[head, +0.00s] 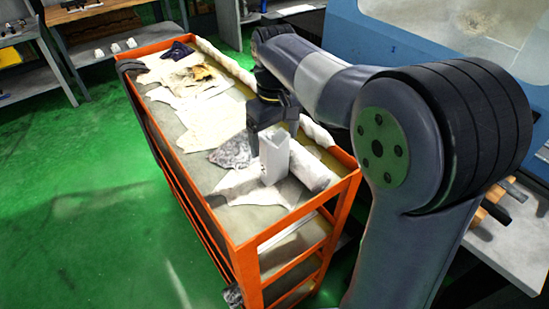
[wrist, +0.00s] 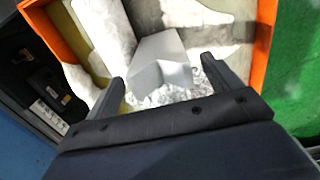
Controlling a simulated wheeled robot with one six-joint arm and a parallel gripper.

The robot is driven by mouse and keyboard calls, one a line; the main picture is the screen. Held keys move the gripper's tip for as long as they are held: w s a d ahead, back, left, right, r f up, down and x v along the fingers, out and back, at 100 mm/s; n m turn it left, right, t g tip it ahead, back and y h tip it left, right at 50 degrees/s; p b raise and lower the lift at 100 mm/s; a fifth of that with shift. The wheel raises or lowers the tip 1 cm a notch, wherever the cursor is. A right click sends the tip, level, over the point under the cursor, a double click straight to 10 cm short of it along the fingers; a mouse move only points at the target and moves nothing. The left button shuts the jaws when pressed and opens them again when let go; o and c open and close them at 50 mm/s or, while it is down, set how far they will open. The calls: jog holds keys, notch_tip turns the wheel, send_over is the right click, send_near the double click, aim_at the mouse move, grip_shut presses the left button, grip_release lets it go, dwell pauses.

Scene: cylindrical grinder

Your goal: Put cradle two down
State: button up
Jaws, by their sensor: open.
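The cradle (head: 274,158) is a light grey block with a V-shaped notch. It stands upright on the top tray of an orange cart (head: 210,213), among pale rags near the cart's near end. My gripper (head: 273,134) is just above and around its upper part. In the wrist view, the cradle (wrist: 160,62) lies between the two spread fingers of my gripper (wrist: 166,78), with gaps visible at both sides. The fingers are open and do not grip it. Its contact with the tray is partly hidden by the rags.
A rolled white cloth (head: 310,168) lies close on the cradle's right. Rags (head: 215,122) cover much of the tray, and its raised orange rim surrounds them. A blue machine (head: 400,45) stands to the right. Green floor (head: 80,190) is clear on the left.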

aim_at(274, 159)
jog(key=shift+f, duration=1.25)
jog(key=shift+c, duration=0.5)
jog(key=shift+r, duration=0.1)
grip_shut()
